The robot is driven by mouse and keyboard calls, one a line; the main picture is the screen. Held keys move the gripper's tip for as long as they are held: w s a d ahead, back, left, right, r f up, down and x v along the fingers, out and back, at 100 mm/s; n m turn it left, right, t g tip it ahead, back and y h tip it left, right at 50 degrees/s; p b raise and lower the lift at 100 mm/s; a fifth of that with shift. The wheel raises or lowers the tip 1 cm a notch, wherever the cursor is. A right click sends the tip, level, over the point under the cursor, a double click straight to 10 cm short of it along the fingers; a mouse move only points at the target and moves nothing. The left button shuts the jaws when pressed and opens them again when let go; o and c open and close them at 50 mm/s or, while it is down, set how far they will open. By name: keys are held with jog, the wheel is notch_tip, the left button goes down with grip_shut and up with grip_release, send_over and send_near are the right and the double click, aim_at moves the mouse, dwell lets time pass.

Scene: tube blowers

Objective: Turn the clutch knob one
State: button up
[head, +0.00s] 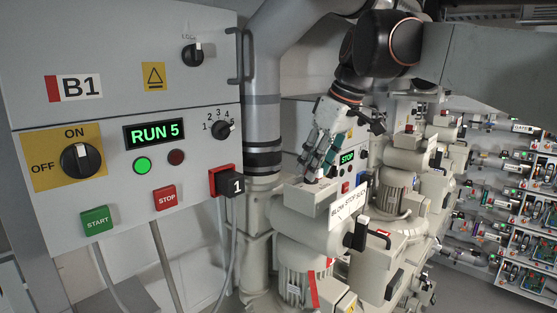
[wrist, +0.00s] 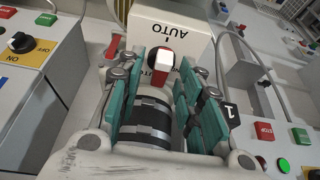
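No knob is legibly labelled as clutch one, so I cannot tell for sure which it is. In the wrist view a dark knob with a white and red handle (wrist: 161,65) is on a white box marked AUTO (wrist: 182,32), just beyond my fingertips. My gripper (wrist: 160,92) has its teal-padded fingers spread to either side of the view to this knob, with no visible contact. In the head view my gripper (head: 318,166) points down above the first blower unit (head: 325,205). The knob under it is hidden or too small to make out there.
The B1 cabinet (head: 120,250) at left has an ON/OFF knob (head: 80,160), a numbered selector (head: 222,129) and a RUN 5 display (head: 154,133). A blow/stop/suct lever (head: 356,235) projects from the blower. A vertical pipe (head: 263,115) stands close by.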

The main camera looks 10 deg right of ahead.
jog(key=shift+f, duration=0.1)
jog(key=shift+c, duration=0.3)
grip_shut()
